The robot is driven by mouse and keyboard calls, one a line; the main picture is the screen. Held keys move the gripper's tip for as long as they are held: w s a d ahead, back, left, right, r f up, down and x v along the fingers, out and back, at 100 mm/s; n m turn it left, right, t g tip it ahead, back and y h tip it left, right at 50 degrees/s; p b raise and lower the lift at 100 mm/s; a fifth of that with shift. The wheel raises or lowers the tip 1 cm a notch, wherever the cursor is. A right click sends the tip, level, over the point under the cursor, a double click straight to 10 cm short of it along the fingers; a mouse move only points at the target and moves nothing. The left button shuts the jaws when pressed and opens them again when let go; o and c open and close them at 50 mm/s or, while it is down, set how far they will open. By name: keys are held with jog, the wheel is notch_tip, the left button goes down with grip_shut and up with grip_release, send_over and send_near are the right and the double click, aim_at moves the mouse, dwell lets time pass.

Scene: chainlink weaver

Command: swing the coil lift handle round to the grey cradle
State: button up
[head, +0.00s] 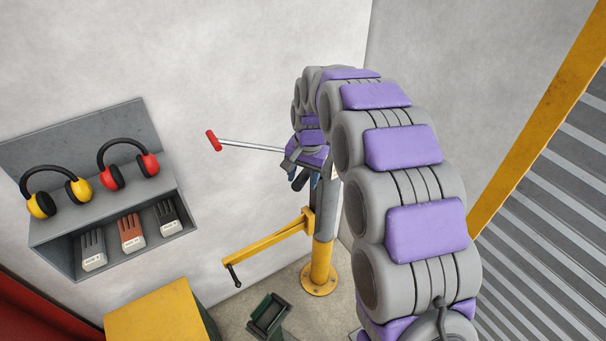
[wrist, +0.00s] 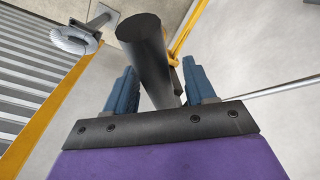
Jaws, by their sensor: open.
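A lift post (head: 322,250), yellow below and grey above, stands on a round floor plate. A silver handle bar (head: 250,146) with a red grip (head: 212,141) reaches left from near the post top. The bar also crosses the right of the wrist view (wrist: 290,87). My gripper (head: 302,180) is beside the post top, right of the red grip. In the wrist view its blue fingers (wrist: 160,84) are apart, with a dark cylinder (wrist: 140,32) showing between them; I cannot tell whether they touch it. I cannot make out the grey cradle for certain.
A yellow boom (head: 270,241) with a dark hook extends left from the post. A grey wall shelf (head: 60,240) holds ear defenders and gloves. A yellow box (head: 160,315) and a dark green stand (head: 268,315) are low in front. A slatted shutter (head: 550,220) is right.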

grip_shut()
dwell(0.6)
